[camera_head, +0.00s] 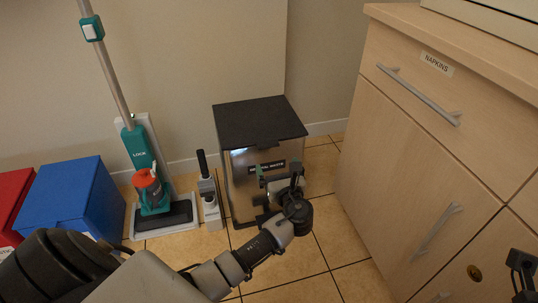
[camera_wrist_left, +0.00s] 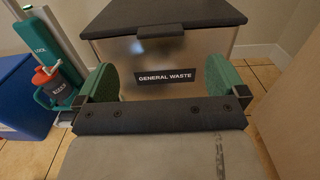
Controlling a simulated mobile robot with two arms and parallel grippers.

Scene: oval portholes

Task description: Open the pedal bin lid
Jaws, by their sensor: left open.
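The pedal bin (camera_head: 238,185) stands on the tiled floor by the wall, with a shiny steel body and a black label reading General Waste. Its flat dark lid (camera_head: 260,122) is shut; it also shows at the top of the left wrist view (camera_wrist_left: 200,14), with a dark tab (camera_wrist_left: 160,31) at its front edge. My left gripper (camera_head: 280,171) is in front of the bin's front face, its green-padded fingers (camera_wrist_left: 160,80) apart on either side of the label, with nothing between them. No pedal can be made out; my arm covers part of the bin's lower front. My right gripper (camera_head: 522,270) shows only partly at the right edge.
A wooden cabinet (camera_head: 420,150) with bar handles stands to the right. Left of the bin are a grey upright device (camera_head: 208,195), a green floor cleaner (camera_head: 145,165), a blue box (camera_head: 70,195) and a red box (camera_head: 12,200). Floor between bin and cabinet is clear.

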